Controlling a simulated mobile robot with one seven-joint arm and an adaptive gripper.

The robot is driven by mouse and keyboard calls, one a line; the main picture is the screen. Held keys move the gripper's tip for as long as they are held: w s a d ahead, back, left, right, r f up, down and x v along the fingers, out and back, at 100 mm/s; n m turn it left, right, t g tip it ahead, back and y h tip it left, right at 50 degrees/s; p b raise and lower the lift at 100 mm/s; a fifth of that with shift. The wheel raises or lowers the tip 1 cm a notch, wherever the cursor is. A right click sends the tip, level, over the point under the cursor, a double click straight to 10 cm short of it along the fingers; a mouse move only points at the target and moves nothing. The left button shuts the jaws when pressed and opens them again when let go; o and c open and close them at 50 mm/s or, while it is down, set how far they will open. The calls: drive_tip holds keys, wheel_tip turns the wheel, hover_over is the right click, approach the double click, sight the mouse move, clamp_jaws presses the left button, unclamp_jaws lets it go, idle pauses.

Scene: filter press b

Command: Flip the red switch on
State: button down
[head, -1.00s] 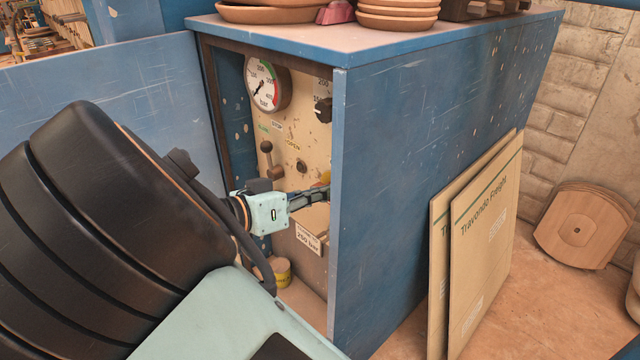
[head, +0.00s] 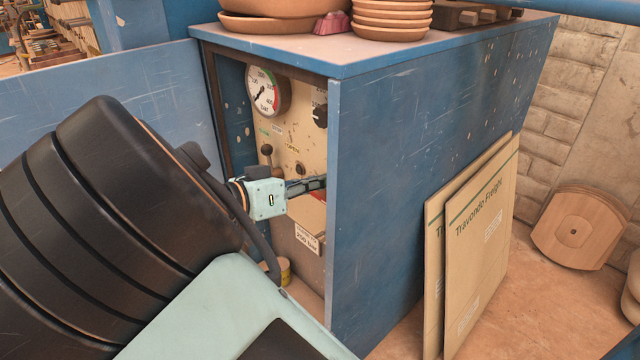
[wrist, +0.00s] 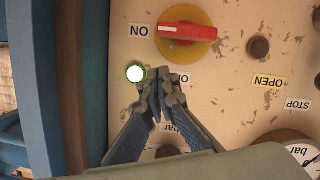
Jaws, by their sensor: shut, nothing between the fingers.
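The red switch (wrist: 187,32) is a red bar handle on a round yellow plate (wrist: 185,50) in the wrist view. Its handle lies level in that view, with the white-marked end pointing at the label "ON" (wrist: 139,31). A green lamp (wrist: 135,73) beside it glows. A second label (wrist: 181,78) is partly covered by my fingers. My gripper (wrist: 160,84) is shut and empty, close to the panel, below the switch in the picture and apart from its handle.
The open blue door (head: 110,100) stands at left. Cardboard sheets (head: 480,240) lean on the cabinet's side. Clay dishes (head: 392,20) stand on top.

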drive_tip(key=r+p+v, duration=0.1)
drive_tip(key=p+v, duration=0.1)
drive_tip(key=v, duration=0.8)
drive_tip(key=shift+s+d, duration=0.25)
drive_tip(key=shift+s, duration=0.1)
